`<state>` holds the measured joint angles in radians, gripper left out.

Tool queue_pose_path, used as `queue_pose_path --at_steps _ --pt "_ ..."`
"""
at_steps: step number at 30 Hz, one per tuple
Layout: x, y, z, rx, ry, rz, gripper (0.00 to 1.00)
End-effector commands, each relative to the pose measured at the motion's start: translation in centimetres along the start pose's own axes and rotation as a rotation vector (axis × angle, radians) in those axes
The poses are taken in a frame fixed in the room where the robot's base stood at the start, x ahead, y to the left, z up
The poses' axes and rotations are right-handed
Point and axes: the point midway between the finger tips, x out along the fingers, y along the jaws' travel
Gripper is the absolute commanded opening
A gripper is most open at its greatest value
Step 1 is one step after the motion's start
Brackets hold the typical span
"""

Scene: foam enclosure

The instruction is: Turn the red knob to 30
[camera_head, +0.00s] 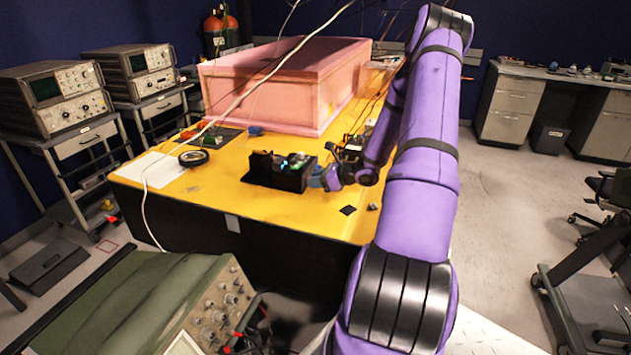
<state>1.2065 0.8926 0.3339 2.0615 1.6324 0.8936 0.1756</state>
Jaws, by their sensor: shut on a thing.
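A small black unit (277,172) with lit parts on its top stands on the yellow tabletop, near the front edge. My gripper (318,178) reaches in from the right and is at the unit's right end. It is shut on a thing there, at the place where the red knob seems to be. The red knob itself is hidden or too small to make out, and its setting cannot be read. My purple arm comes up from the lower right and folds down behind to the table.
A large pink foam enclosure (270,90) stands behind the unit on the yellow table (220,205). A roll of black tape (193,158) and white paper (152,168) lie to the left. An oscilloscope (200,310) fills the lower left. A loose white cable crosses the table's left side.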

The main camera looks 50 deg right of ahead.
Motion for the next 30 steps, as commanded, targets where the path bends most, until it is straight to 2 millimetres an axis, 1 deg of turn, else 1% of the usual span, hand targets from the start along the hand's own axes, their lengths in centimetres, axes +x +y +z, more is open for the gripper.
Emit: queue_pose_path --at_steps 9,18,24,30 --pt "0.03 -0.22 -0.12 0.275 0.001 0.114 0.01" --pt "0.02 -0.39 -0.21 0.503 0.000 0.207 0.01" --pt "0.08 -0.40 -0.23 0.607 0.000 0.251 0.01" --pt "0.07 -0.41 -0.26 0.666 0.000 0.275 0.01"
